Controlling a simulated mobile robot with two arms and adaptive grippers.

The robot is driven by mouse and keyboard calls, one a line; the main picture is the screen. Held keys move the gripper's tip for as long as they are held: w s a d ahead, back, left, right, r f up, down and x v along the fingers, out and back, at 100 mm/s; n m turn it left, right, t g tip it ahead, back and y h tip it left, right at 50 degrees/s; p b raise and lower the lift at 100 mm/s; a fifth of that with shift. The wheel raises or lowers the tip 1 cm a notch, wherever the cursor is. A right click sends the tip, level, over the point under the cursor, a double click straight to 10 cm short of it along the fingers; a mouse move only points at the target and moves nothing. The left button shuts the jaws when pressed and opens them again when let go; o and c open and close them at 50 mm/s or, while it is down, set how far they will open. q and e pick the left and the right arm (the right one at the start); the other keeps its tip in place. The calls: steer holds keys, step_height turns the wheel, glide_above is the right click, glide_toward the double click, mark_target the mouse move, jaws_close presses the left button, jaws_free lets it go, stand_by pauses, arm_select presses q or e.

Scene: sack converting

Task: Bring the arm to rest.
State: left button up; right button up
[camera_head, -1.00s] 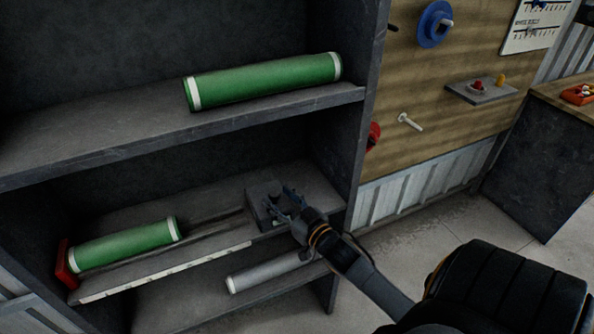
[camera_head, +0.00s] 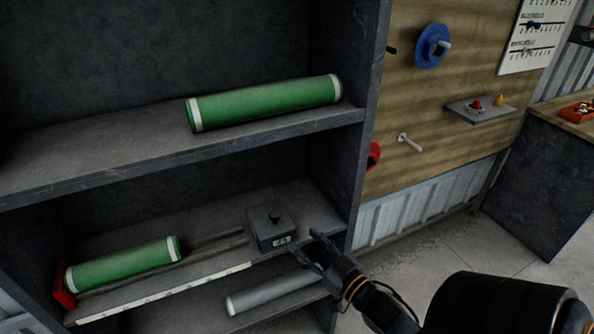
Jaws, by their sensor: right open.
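My right gripper (camera_head: 308,250) is open and empty, in front of the shelf unit at the right end of its middle shelf. Just left of the fingers, a dark grey block (camera_head: 270,228) with a black knob and a small number display sits on that shelf. The gripper appears apart from the block. My right arm (camera_head: 385,305) comes in from the bottom right. My left gripper does not show.
A green roll (camera_head: 265,103) lies on the upper shelf (camera_head: 90,160). Another green roll (camera_head: 123,264) lies against a red end stop (camera_head: 63,285). A grey roll (camera_head: 272,293) lies lower. A wooden panel (camera_head: 440,110) with pegs stands right; clear floor (camera_head: 430,245) lies below.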

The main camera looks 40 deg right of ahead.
steer(key=s+a+f+g, duration=0.1)
steer(key=s+f+g, duration=0.2)
steer(key=f, duration=0.8)
steer(key=s+a+f+g, duration=0.1)
steer(key=s+f+g, duration=0.15)
steer(key=f, duration=0.85)
steer(key=s+a+f+g, duration=0.2)
steer(key=s+f+g, duration=0.15)
steer(key=f, duration=0.75)
steer(key=s+a+f+n+g, duration=0.1)
steer(key=s+a+f+g, duration=0.3)
steer(key=s+f, duration=0.5)
steer(key=s+a+f+n+g, duration=0.1)
steer(key=s+a+f+g, duration=0.3)
steer(key=s+f, duration=0.5)
steer(key=s, duration=0.6)
steer(key=shift+s+a+n, duration=0.2)
steer(key=shift+s+n, duration=0.1)
steer(key=shift+n, duration=0.1)
